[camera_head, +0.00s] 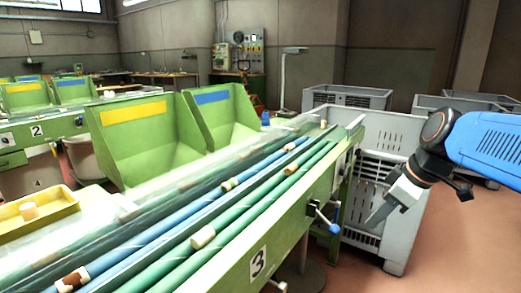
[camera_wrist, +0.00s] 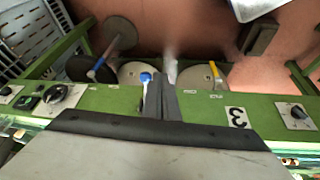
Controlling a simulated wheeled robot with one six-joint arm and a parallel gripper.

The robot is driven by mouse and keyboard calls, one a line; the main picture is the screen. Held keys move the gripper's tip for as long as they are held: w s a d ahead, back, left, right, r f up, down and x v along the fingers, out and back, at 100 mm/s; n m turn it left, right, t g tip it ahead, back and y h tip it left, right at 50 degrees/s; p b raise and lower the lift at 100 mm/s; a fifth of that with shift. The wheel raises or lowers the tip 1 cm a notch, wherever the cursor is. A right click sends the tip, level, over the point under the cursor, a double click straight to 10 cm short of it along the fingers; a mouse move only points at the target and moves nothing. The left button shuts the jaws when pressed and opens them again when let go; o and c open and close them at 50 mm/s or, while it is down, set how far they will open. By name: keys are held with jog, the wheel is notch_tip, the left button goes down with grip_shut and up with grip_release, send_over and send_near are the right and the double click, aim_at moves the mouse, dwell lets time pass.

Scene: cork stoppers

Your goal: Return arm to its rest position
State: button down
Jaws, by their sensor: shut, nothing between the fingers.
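My arm, blue and black, comes in from the right in the head view. My gripper (camera_head: 378,217) points down and to the left beside the end of the green conveyor bench (camera_head: 262,235), in front of a grey crate (camera_head: 393,250). The gripper is shut and holds nothing.
Several corks lie along the bench's lanes, one cork (camera_head: 203,237) near the front. Green bins (camera_head: 138,140) stand behind the lanes, with a yellow tray (camera_head: 40,214) at left. More grey crates (camera_head: 348,97) stand behind. Reddish floor (camera_head: 440,245) is open at right.

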jog(key=s+f+m+t+h, duration=0.1)
jog(key=s+f+m+h, duration=0.1)
jog(key=s+f+m, duration=0.7)
jog(key=s+f, duration=0.2)
jog(key=s, duration=0.1)
jog(key=shift+s+a+h, duration=0.2)
jog(key=shift+s+h, duration=0.15)
jog(key=shift+h, duration=0.05)
